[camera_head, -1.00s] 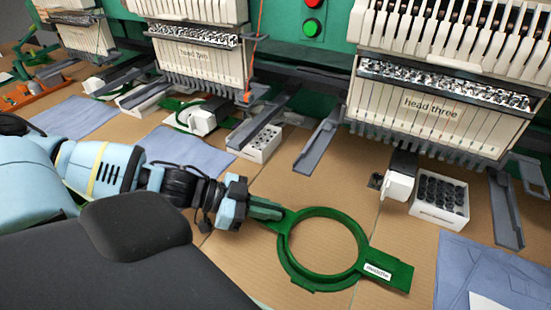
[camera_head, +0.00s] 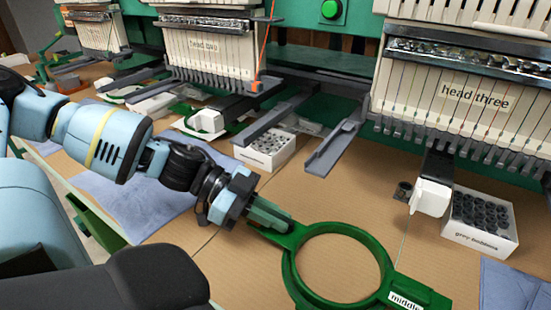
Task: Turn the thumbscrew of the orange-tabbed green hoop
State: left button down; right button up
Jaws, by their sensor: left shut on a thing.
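A green hoop (camera_head: 290,268) with a tab labelled "middle" (camera_head: 406,299) is in the head view at the lower centre right, over the brown table. My left gripper (camera_head: 268,215) is shut on the hoop's arm at its upper left end. The hoop's lower edge runs out of the picture. I see no orange tab and no thumbscrew on this hoop. My right gripper is not in view.
The machine head marked "head three" (camera_head: 470,95) stands at the right, with a white box of black bobbins (camera_head: 480,240) below it. Grey arms (camera_head: 335,146) jut over the table. Another bobbin box (camera_head: 265,150) stands behind my gripper. Blue cloths (camera_head: 140,205) lie left and right.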

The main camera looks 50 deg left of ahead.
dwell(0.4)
pick_arm(q)
jog(key=c, duration=1.5)
grip_release()
jog(key=shift+a, duration=0.1)
jog(key=shift+s+a+r+p, duration=0.25)
jog(key=shift+a+r+p, duration=0.15)
jog(key=shift+p, duration=0.1)
jog(key=p+v, duration=0.2)
jog(key=v, duration=0.3)
jog(key=shift+f, duration=0.1)
jog(key=shift+p+v, duration=0.35)
jog(key=shift+v, duration=0.45)
jog(key=shift+f, duration=0.1)
